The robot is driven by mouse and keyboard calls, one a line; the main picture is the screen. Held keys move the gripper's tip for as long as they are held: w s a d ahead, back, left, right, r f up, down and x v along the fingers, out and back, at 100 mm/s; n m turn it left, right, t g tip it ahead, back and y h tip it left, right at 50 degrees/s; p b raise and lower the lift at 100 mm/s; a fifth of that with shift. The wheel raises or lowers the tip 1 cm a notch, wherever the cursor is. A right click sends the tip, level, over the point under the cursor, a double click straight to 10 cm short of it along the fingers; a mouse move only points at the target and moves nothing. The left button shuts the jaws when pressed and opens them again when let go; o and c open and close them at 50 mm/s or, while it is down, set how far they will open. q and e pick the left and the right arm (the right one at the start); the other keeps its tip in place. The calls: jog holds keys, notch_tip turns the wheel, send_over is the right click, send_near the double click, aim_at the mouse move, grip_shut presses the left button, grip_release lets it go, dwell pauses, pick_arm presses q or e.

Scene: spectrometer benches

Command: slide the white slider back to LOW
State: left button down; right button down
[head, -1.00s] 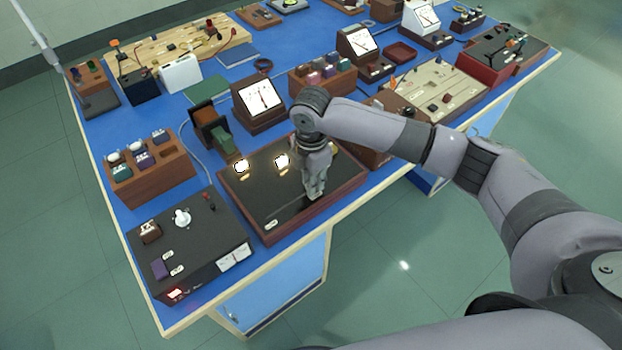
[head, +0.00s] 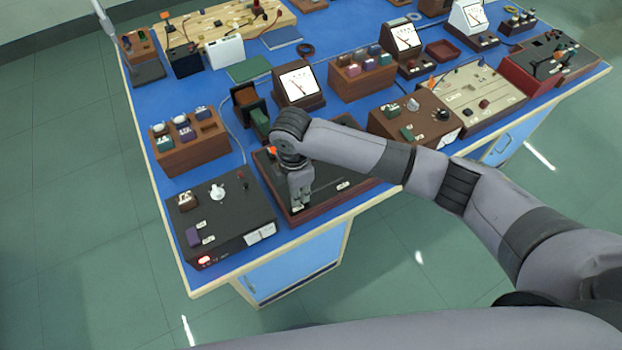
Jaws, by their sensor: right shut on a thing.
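The slider's panel (head: 323,198) is a low black board in a brown wooden frame near the table's front edge. My right gripper (head: 298,207) points down at the front left part of this panel. It is shut on the white slider, which its fingers hide. A small pale label (head: 343,185) shows to the right of the gripper; its writing is too small to read. My right wrist covers much of the panel's back part. My left gripper is not in view.
A black box with a white knob (head: 218,191) stands close on the left. A wooden block with several coloured pieces (head: 198,155) is behind it. A white-faced meter (head: 299,84) stands behind the panel. A brown box (head: 415,125) is to the right.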

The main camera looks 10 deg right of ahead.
jog(key=shift+s+a, duration=0.15)
jog(key=shift+a, duration=0.05)
jog(key=c, duration=1.6)
grip_release()
jog(key=shift+a, duration=0.1)
jog(key=shift+o, duration=0.6)
jog(key=shift+r, duration=0.1)
notch_tip(320, 180, up, 12)
